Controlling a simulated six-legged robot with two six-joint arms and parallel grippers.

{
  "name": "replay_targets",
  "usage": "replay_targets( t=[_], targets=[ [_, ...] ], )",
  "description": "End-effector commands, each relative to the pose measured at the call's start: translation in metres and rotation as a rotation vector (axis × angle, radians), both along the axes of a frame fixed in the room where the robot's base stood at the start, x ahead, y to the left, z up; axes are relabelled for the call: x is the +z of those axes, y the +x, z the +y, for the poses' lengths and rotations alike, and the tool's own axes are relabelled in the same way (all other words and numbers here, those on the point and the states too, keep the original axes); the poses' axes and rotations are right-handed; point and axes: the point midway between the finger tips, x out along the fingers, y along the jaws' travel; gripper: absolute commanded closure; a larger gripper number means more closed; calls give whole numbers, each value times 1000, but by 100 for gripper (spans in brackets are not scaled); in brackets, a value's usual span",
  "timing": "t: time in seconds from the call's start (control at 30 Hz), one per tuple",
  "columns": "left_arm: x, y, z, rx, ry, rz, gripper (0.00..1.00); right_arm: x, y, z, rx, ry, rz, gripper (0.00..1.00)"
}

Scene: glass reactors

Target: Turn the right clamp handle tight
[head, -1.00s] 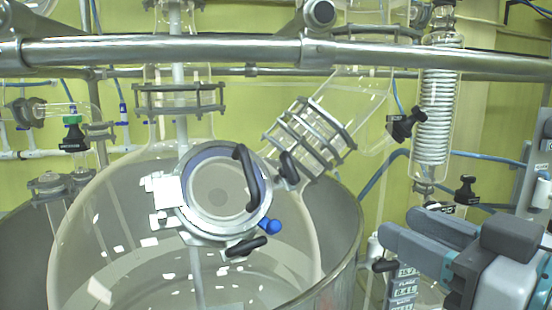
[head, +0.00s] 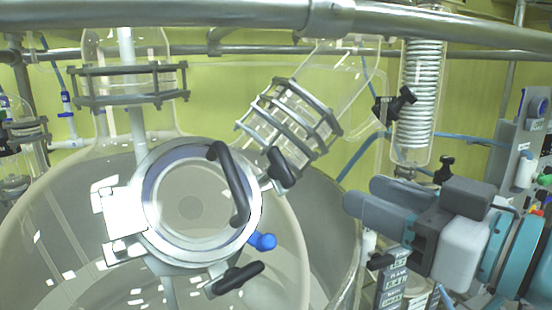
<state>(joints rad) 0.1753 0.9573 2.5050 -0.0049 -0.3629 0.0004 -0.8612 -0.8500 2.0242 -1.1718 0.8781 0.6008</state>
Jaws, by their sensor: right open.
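A round metal-rimmed lid (head: 150,205) closes the port of the glass reactor. The right clamp handle (head: 281,167), a black knob, sticks out at the lid's upper right edge. A second black clamp handle (head: 238,278) sits at the lid's lower edge. A long black grip bar (head: 230,184) runs across the lid's right part. My right gripper (head: 364,195) is open and empty, to the right of the right clamp handle and apart from it. Its two grey fingers point left. My left gripper is out of view.
A blue knob (head: 263,241) sits beside the lid's lower right. A metal rail (head: 270,17) crosses above. A slanted glass neck with a bolted flange (head: 290,122) rises just above the right clamp handle. A coiled glass condenser (head: 418,100) stands behind my right gripper.

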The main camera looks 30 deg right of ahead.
Motion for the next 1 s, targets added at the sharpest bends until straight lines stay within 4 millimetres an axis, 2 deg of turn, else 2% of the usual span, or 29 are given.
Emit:
replay_targets(
  t=[0.37,0.53,0.8,1.0],
  targets=[
    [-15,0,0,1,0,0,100,-3,21,3,-1,0,3,58],
    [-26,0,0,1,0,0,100,-4,53,6,-3,1,3,58],
    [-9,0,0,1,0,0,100,3,119,13,2,-1,3,58],
    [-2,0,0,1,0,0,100,2,150,16,4,-1,0,58]
  ],
)
